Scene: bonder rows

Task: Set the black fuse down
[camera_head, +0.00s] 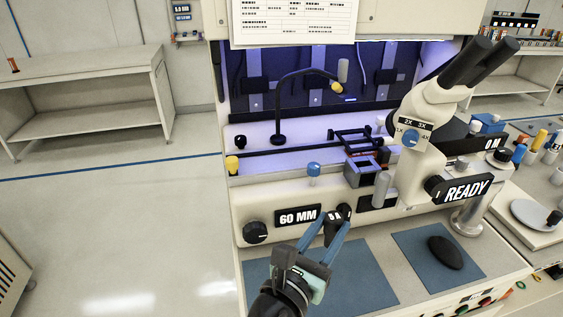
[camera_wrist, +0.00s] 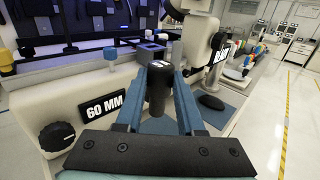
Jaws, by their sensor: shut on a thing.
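My gripper (camera_head: 331,236) is shut on the black fuse (camera_wrist: 157,94). In the wrist view the fuse stands upright between the two blue fingers, with a small white marking on its top. In the head view the fuse (camera_head: 335,222) is small and partly hidden by the fingers. It shows in front of the machine's front panel, above the left blue mat (camera_head: 362,280). The gap between the fuse's lower end and any surface cannot be told.
The bonder's front panel carries a "60 MM" display (camera_head: 298,216) and a black knob (camera_head: 255,233). A microscope (camera_head: 425,130) stands at right. A black mouse-like object (camera_head: 445,252) lies on the right blue mat (camera_head: 410,248). The left mat looks clear where visible.

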